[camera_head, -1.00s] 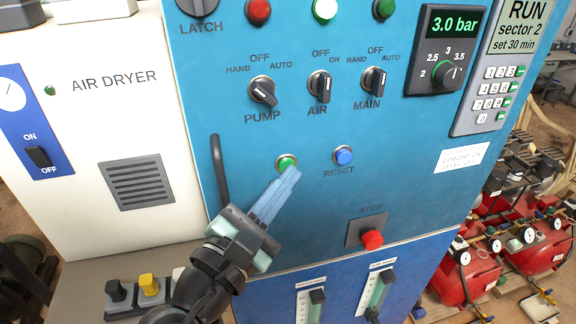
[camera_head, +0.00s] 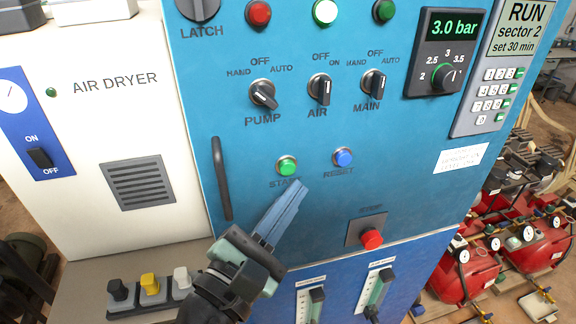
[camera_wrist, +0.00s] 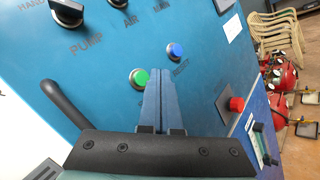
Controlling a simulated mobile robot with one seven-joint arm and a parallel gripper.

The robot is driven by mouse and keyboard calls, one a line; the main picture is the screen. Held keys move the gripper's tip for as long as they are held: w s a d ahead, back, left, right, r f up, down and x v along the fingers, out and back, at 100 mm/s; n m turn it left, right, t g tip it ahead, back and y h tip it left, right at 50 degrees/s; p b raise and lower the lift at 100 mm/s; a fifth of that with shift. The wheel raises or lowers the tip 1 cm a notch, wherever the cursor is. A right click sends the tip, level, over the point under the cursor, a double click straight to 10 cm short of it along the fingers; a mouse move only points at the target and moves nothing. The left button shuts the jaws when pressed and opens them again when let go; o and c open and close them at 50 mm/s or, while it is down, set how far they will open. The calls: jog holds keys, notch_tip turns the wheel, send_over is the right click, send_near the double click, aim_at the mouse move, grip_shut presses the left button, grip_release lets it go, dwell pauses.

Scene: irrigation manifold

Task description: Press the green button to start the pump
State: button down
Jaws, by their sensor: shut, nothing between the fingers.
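The green button (camera_head: 287,165) sits in a silver ring on the blue panel, above a partly covered label that begins "STA". It also shows in the wrist view (camera_wrist: 140,77), just left of the fingertips. My gripper (camera_head: 300,186) is shut and empty, with its blue-grey fingers together. In the head view the fingertips are below and slightly right of the green button, apart from it in the picture. In the wrist view my gripper (camera_wrist: 165,84) points at the panel between the green and blue buttons. The exact gap to the panel cannot be told.
A blue RESET button (camera_head: 342,158) is to the right of the green one. A red stop button (camera_head: 371,239) sits lower right. A black handle (camera_head: 221,178) stands out at the left. The PUMP knob (camera_head: 263,94) and other selector knobs are above.

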jog(key=s, duration=0.1)
jog(key=s+d, duration=0.1)
jog(key=s, duration=0.1)
jog(key=shift+s+d, duration=0.1)
jog(key=shift+s, duration=0.2)
dwell(0.6)
jog(key=w+r+m+t+y+b, duration=0.3)
jog(key=r+m, duration=0.7)
jog(key=m, duration=0.3)
jog(key=s+r+m+t+y+b, duration=0.1)
jog(key=s+r+m+t+y, duration=0.2)
jog(key=r, duration=0.5)
jog(key=s+r+m+t+y+b, duration=0.1)
jog(key=s+r+m+t+y, duration=0.1)
jog(key=s+r+m+t, duration=0.2)
notch_tip(320, 180, up, 5)
jog(key=s+m, duration=0.1)
jog(key=m, duration=0.2)
jog(key=shift+d+f+y+b, duration=0.15)
jog(key=shift+d+y+b, duration=0.05)
jog(key=shift+y+b, duration=0.2)
